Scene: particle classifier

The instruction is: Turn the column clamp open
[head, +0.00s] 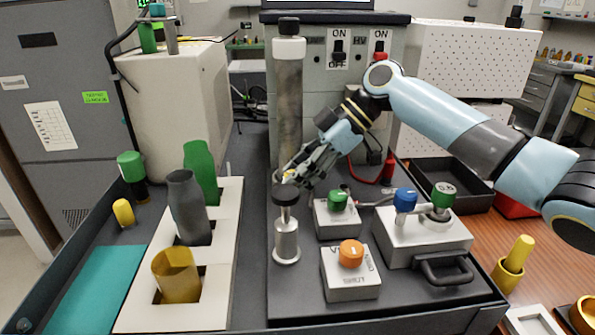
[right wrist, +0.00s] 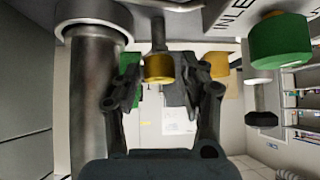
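The column (head: 288,105) stands upright at the front of the grey instrument, with a black cap on top. A small yellow knob (head: 289,175), which looks like the column clamp, shows near the column's lower part, mostly hidden by my right gripper (head: 303,172). In the right wrist view the knob (right wrist: 159,68) is a brass-yellow cylinder on a dark stem, beside the column (right wrist: 94,100). My right gripper (right wrist: 160,85) is open, with a finger on each side of the knob and gaps visible. My left gripper is not in view.
A grey steel post with a black knob (head: 286,235) stands just in front of my right gripper. Valve boxes with a green knob (head: 338,200), an orange knob (head: 351,254) and a blue knob (head: 405,199) sit to the right. A white rack (head: 218,262) with bottles stands left.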

